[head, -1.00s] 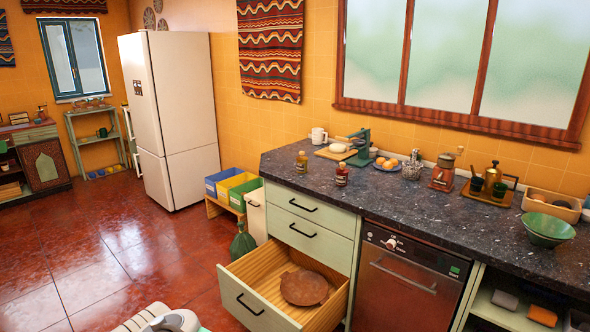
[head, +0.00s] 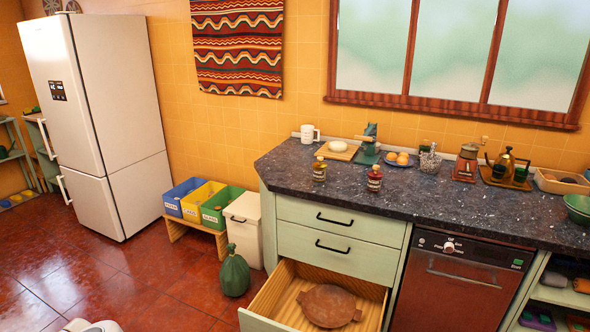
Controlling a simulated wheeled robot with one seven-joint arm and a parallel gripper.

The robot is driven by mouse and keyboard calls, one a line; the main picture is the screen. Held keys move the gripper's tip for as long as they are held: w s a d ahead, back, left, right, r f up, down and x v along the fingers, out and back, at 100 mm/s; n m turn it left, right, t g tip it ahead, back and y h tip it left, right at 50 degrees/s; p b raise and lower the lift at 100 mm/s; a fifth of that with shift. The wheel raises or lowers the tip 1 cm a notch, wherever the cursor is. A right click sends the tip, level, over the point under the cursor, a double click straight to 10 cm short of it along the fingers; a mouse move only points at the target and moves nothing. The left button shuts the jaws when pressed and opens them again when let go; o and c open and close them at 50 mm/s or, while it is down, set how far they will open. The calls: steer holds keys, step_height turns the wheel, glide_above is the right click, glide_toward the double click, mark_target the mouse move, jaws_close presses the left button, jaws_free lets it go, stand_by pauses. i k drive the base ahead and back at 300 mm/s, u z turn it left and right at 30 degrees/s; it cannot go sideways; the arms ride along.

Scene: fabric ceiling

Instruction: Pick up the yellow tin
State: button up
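I cannot make out a clear yellow tin in the head view. A white rounded part at the bottom left edge looks like part of my own body. My gripper is not in view.
An open drawer (head: 268,292) with a brown round dish (head: 328,305) juts out below the counter. A green bag (head: 234,272), a white bin (head: 244,222) and blue, yellow and green boxes stand left of the cabinet. A white fridge (head: 100,130) stands further left. The red floor between is clear.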

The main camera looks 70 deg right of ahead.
mark_target(319, 175)
steer(key=z, duration=0.35)
steer(key=i, duration=1.3)
steer(key=z, duration=1.75)
steer(key=i, duration=1)
steer(key=z, duration=0.95)
